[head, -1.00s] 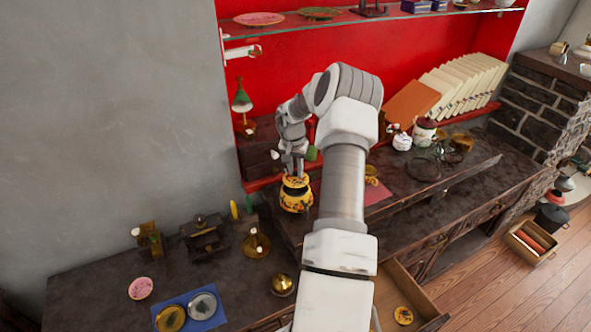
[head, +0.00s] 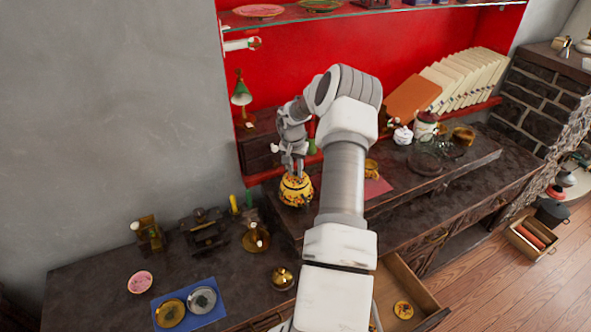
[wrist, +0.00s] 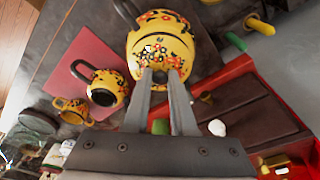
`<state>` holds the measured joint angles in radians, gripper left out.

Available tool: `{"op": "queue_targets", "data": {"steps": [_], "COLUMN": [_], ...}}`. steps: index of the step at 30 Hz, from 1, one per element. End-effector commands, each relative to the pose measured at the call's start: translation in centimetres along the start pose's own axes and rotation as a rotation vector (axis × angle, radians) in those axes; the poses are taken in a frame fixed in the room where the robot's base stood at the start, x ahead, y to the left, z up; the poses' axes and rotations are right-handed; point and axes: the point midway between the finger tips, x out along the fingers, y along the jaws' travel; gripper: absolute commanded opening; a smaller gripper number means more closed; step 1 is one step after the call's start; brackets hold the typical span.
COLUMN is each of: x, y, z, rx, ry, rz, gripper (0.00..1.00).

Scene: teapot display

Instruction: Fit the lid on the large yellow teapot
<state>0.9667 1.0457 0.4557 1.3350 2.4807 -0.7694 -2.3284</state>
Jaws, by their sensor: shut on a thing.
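The large yellow teapot (head: 297,191), with a flowered pattern, stands on the raised dark wooden shelf below the red wall. My gripper (head: 293,172) is directly above it, pointing down. In the wrist view my gripper (wrist: 163,76) is shut on the flowered yellow lid (wrist: 160,52). The lid sits at the mouth of the large teapot, whose body shows behind it (wrist: 165,20). No clear gap shows between lid and pot, but whether it is fully seated I cannot tell. The fingers hide part of the lid.
A yellow lid (head: 403,310) lies in the open drawer (head: 420,292). Green and yellow candle-like pieces (head: 234,204) stand to the left.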

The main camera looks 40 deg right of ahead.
Motion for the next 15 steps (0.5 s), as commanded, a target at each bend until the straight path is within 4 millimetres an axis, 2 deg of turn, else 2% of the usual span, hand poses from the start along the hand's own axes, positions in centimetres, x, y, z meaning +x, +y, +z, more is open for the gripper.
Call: {"op": "queue_targets", "data": {"steps": [11,12,15], "x": [0.42,0.47,0.48], "y": [0.02,0.02,0.01], "z": [0.06,0.05,0.05], "rx": [0.000,0.000,0.000], "ry": [-0.001,0.000,0.000], "rz": [0.000,0.000,0.000], "gripper": [0.00,0.28,0.46]}}
